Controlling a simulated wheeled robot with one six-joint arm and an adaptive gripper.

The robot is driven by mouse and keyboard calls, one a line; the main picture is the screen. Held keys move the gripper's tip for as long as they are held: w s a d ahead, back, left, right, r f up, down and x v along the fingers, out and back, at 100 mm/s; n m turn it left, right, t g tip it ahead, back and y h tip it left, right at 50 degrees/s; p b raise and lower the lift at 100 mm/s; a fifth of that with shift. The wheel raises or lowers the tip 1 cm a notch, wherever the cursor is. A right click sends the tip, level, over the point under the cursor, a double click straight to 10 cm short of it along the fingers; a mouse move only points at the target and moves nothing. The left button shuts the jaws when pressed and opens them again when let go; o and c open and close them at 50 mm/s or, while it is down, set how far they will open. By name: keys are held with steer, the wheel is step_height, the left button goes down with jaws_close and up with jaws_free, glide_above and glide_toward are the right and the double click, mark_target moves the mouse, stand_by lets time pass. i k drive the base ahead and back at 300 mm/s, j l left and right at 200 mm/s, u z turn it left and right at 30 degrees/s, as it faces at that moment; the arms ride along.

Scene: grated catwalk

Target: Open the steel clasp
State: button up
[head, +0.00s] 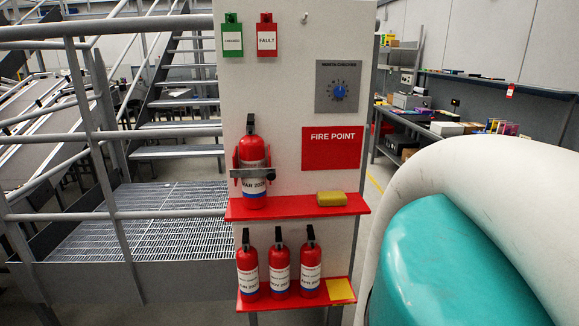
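The steel clasp (252,173) is a dark grey band across the front of a red fire extinguisher (252,152) on the white panel. It lies flat across the body, with a small darker block at its right end. It looks closed, though the latch is too small to read clearly. The extinguisher stands upright on the upper red shelf (290,208), with red bracket sides around it. My gripper is not in view. A large white and teal link of my arm fills the lower right, well apart from the clasp.
Several extinguishers (279,268) and a yellow card (340,289) are on the lower shelf (300,298). A dial plate (338,87) and red sign (332,148) are right of the clasp. Railings (95,130) stand left.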

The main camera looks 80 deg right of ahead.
mark_target(270, 172)
steer(key=z, duration=1.5)
